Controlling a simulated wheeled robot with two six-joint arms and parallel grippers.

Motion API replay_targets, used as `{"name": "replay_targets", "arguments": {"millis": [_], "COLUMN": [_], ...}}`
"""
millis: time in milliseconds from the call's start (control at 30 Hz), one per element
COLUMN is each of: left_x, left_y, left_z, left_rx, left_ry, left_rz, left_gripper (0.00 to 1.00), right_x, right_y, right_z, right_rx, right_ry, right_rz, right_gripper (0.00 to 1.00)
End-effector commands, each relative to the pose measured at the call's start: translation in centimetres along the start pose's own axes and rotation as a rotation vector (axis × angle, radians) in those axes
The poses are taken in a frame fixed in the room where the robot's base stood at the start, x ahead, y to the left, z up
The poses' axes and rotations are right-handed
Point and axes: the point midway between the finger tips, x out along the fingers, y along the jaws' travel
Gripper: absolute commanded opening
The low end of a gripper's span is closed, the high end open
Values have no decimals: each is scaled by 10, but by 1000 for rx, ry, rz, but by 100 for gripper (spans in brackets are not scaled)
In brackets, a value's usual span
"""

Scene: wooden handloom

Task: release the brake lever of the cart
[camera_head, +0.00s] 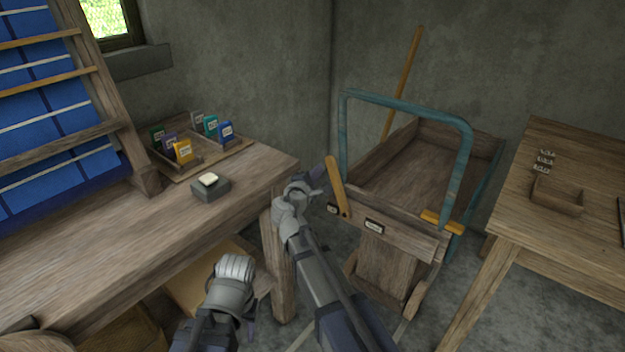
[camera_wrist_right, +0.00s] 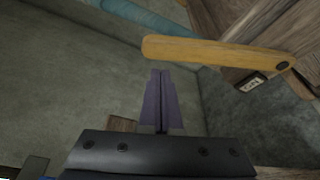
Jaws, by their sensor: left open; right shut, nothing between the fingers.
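The wooden cart (camera_head: 400,240) with a teal push handle (camera_head: 405,105) stands beyond my arms. Its yellow brake lever (camera_head: 337,183) is pivoted low on the cart's near left end and tilts up to the left. In the right wrist view the lever (camera_wrist_right: 215,52) runs across the upper part, its pivot (camera_wrist_right: 284,65) at the right. My right gripper (camera_head: 314,180) is just left of the lever; its fingers (camera_wrist_right: 158,74) are shut, empty and apart from it. My left gripper (camera_head: 246,285) is lower left, by the bench; its fingers are mostly hidden.
A small label (camera_head: 374,227) and a yellow piece (camera_head: 441,221) are on the cart's end. The workbench (camera_head: 100,250) at left holds a tray of coloured packets (camera_head: 183,151) and a grey box (camera_head: 210,188). A table (camera_head: 570,220) stands at right. A pole leans behind the cart.

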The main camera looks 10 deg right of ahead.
Motion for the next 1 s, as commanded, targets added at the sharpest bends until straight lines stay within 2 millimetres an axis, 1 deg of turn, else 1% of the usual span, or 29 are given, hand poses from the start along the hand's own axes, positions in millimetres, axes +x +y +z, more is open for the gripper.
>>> {"name": "replay_targets", "arguments": {"millis": [33,100,300,767,1000], "left_x": [2,3,4,4,4], "left_y": [0,0,0,0,0], "left_z": [0,0,0,0,0], "left_rx": [0,0,0,0,0], "left_ry": [0,0,0,0,0], "left_rz": [0,-1,-1,-1,-1], "left_gripper": [50,50,50,50,50], "right_x": [10,18,31,32,28], "right_y": [0,0,0,0,2], "right_z": [-1,-1,0,1,11], "right_rx": [0,0,-1,4,76], "right_ry": [-3,-2,-1,-1,-1], "right_rz": [-1,-1,0,1,29], "right_gripper": [0,0,0,0,0]}}
